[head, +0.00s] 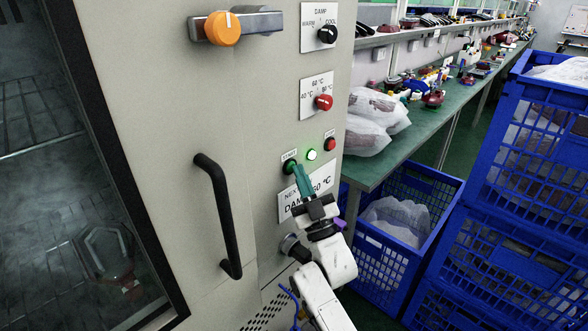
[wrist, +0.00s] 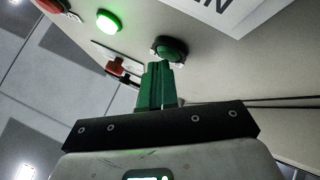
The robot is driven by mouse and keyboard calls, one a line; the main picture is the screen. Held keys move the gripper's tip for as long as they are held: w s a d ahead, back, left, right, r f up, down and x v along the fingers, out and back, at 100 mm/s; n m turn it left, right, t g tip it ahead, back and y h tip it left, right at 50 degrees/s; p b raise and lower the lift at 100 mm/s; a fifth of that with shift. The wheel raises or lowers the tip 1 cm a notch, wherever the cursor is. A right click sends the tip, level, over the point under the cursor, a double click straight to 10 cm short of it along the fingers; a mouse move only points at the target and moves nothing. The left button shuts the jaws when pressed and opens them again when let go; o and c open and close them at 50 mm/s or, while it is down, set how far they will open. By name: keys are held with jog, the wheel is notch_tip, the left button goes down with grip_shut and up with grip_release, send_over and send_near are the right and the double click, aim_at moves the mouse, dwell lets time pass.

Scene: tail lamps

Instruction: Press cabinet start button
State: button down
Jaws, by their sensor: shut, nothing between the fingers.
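The cabinet (head: 255,80) is a tall beige unit with a glass door. Its green start button (head: 289,168) sits low on the front panel under a small label, and it also shows in the wrist view (wrist: 169,46). My gripper (head: 299,170) is shut and empty, its teal-green fingers pointing up at the button. In the wrist view the fingertips (wrist: 158,66) are right at the button's lower edge; I cannot tell whether they touch it. A lit green lamp (head: 312,155) is beside the button, and it glows in the wrist view too (wrist: 109,21).
A red button (head: 330,144) is right of the lamp. A red knob (head: 323,102), a black knob (head: 327,34) and an orange knob (head: 222,28) are higher up. A black door handle (head: 222,215) sticks out at left. Blue crates (head: 470,250) and a green workbench (head: 408,150) stand at right.

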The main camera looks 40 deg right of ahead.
jog(key=shift+s, duration=0.9)
jog(key=s+p, duration=0.1)
jog(key=s, duration=0.4)
jog(key=shift+d, duration=0.1)
dwell(0.8)
